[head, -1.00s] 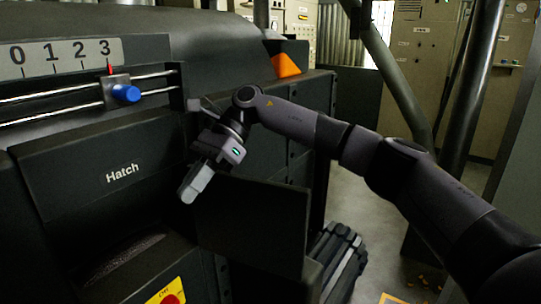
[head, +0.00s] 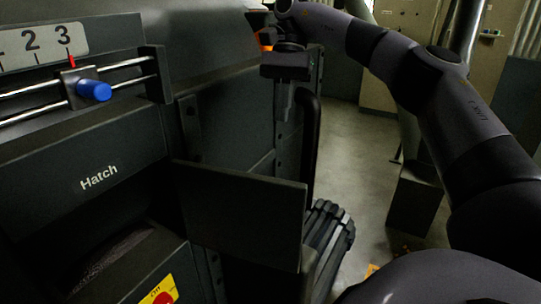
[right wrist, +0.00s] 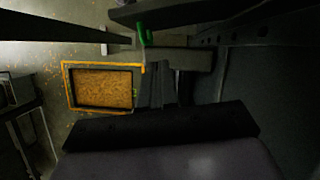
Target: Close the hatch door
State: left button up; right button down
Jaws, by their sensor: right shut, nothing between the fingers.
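The panel labelled "Hatch" (head: 98,190) is on the dark machine front at the left of the head view, with a dark opening (head: 105,262) below it. A flat dark plate (head: 243,215) stands out from the machine to the right of that opening. I cannot tell for sure which of these is the hatch door. My right gripper (head: 283,118) is shut and empty, fingers pointing down, behind and above the plate's right end. It looks apart from the plate. My left gripper is out of view.
A blue knob (head: 94,91) sits on rails under a scale, near the 3. A yellow label with a red button (head: 163,292) is low on the machine. A ribbed dark part (head: 328,238) lies beyond the plate. The right wrist view shows an orange-framed tray (right wrist: 104,64) of brown grains.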

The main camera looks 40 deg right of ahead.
jog(key=s+a+f+b, duration=0.2)
jog(key=s+a+f, duration=0.1)
jog(key=a+f, duration=0.3)
jog(key=shift+s+f+b, duration=0.15)
jog(key=shift+f+b, duration=0.25)
jog(key=shift+f, duration=0.4)
jog(key=shift+a, duration=0.1)
dwell(0.3)
jog(key=shift+s+a, duration=0.4)
jog(key=shift+a, duration=0.1)
